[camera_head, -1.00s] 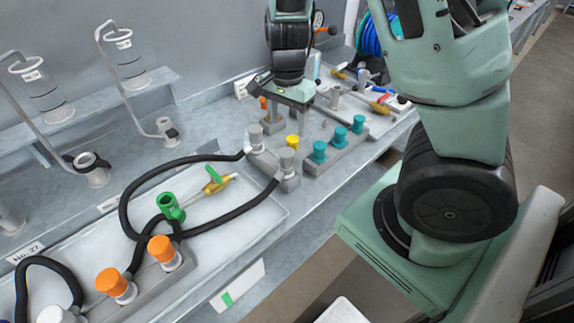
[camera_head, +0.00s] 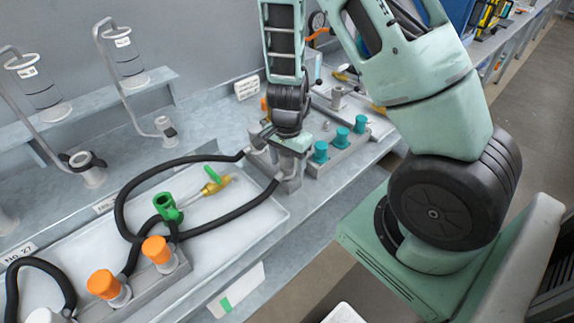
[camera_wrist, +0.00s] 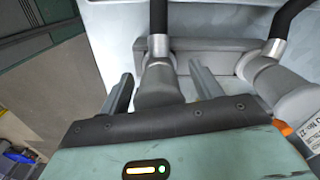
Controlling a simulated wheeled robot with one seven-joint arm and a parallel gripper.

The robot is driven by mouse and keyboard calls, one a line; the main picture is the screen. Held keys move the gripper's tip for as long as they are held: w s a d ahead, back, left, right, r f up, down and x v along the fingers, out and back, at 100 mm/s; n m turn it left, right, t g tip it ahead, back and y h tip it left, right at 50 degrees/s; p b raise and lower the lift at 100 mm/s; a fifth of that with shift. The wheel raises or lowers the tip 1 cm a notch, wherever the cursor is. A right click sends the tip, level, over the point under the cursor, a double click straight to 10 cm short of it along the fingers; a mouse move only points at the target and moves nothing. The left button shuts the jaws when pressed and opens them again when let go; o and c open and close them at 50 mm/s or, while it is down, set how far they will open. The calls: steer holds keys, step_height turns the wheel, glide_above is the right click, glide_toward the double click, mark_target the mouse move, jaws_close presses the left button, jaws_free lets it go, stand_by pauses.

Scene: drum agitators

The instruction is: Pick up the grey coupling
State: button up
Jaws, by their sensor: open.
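A grey coupling with a black hose stands between the two fingers of my gripper in the wrist view, its grey body (camera_wrist: 158,82) upright on a grey block (camera_wrist: 222,47). My gripper (camera_wrist: 163,88) is open around it, with a finger on each side; firm contact does not show. In the head view my gripper (camera_head: 290,146) is low over the front end of the block, and hides most of this coupling and its own fingers. A second grey coupling (camera_wrist: 275,82) with a hose stands to the right, outside the fingers.
Teal-capped fittings (camera_head: 341,138) stand on a block just right of my gripper. A white tray (camera_head: 268,222) at the left holds a green fitting (camera_head: 167,207) and orange-capped fittings (camera_head: 158,249). Black hoses (camera_head: 228,223) loop across it. The bench's front edge is close.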

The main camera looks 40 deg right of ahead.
steer(key=c, duration=1.3)
step_height(320, 180, up, 10)
steer(key=shift+f+p, duration=0.1)
steer(key=shift+p, duration=1.1)
